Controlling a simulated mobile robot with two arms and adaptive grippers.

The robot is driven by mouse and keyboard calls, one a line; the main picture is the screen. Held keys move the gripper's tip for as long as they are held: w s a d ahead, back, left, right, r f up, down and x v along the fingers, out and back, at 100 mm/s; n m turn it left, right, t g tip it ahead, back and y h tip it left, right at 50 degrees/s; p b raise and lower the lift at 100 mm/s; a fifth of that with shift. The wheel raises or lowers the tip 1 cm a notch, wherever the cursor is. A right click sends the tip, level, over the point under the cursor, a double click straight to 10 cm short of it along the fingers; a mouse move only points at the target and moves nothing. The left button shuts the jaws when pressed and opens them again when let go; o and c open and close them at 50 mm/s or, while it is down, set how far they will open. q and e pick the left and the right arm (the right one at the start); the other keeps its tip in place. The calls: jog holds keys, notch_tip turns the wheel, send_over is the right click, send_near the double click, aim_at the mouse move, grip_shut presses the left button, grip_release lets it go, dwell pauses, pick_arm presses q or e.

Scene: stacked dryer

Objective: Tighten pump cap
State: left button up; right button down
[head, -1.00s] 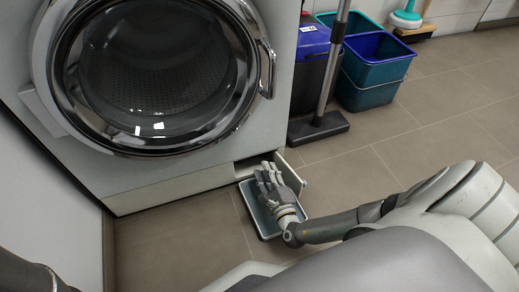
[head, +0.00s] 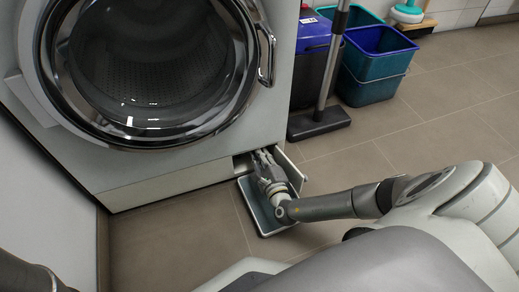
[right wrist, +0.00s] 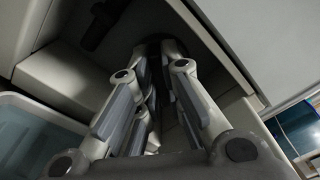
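The washer-like machine (head: 130,185) stands at the left with its round glass door shut. A small flap (head: 297,172) at its lower right stands open, showing a service opening. My right gripper (head: 263,157) reaches into this opening above a shallow tray. In the right wrist view, the fingers of my right gripper (right wrist: 160,65) point into the dark recess and come close together at the tips. The pump cap cannot be made out; the fingers and shadow cover the recess. I cannot tell whether they touch anything. My left gripper is out of view.
The shallow grey-blue tray (head: 267,224) lies on the floor below the opening; its rim also shows in the right wrist view (right wrist: 40,112). A mop (head: 318,122) and teal-blue buckets (head: 372,85) stand to the right.

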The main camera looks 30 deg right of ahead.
jog(key=shift+m, duration=0.3)
jog(key=m, duration=0.4)
jog(key=shift+s+m+p, duration=0.1)
jog(key=shift+m+p, duration=0.2)
jog(key=m, duration=0.3)
jog(key=m+b, duration=0.1)
jog(key=m, duration=0.1)
jog(key=shift+d+m, duration=0.2)
jog(key=shift+m, duration=0.2)
jog(key=shift+r, duration=0.1)
jog(key=c, duration=1.6)
grip_release()
jog(key=shift+o, duration=0.2)
jog(key=v, duration=1.2)
